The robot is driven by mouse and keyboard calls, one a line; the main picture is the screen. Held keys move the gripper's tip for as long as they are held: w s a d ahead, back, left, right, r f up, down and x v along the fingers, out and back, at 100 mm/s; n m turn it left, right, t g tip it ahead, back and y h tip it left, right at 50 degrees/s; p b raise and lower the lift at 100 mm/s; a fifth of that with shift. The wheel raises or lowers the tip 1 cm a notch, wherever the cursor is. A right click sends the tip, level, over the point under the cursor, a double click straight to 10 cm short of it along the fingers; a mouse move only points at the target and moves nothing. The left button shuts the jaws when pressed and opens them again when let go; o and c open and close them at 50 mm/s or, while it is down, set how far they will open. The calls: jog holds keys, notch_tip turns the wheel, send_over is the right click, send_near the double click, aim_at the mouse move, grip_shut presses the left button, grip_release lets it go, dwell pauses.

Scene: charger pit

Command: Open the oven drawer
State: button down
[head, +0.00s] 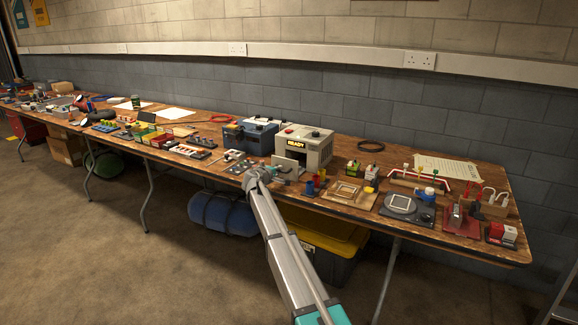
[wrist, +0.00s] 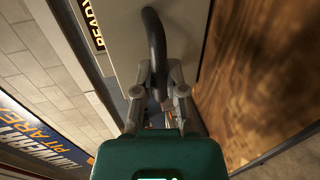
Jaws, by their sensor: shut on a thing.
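The oven (head: 312,147) is a beige box with a READY sign, standing at the back of the long wooden table. In the wrist view its light front panel (wrist: 122,40) fills the upper left, with the READY sign at the edge. A dark curved handle (wrist: 155,38) stands out from this panel. My gripper (wrist: 158,92) has its fingers on either side of the handle's near end and is shut on it. In the head view my gripper (head: 264,174) is in front of the oven, low at its left side. How far the drawer stands out is hard to tell.
A dark blue box (head: 250,137) stands left of the oven. Many small items crowd the table. A yellow-lidded bin (head: 325,235) stands underneath.

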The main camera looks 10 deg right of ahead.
jog(key=v, duration=0.2)
jog(key=f+v, duration=0.1)
jog(key=v, duration=0.2)
jog(key=shift+s+a, duration=0.1)
jog(key=shift+s, duration=0.1)
jog(key=c, duration=0.7)
grip_release()
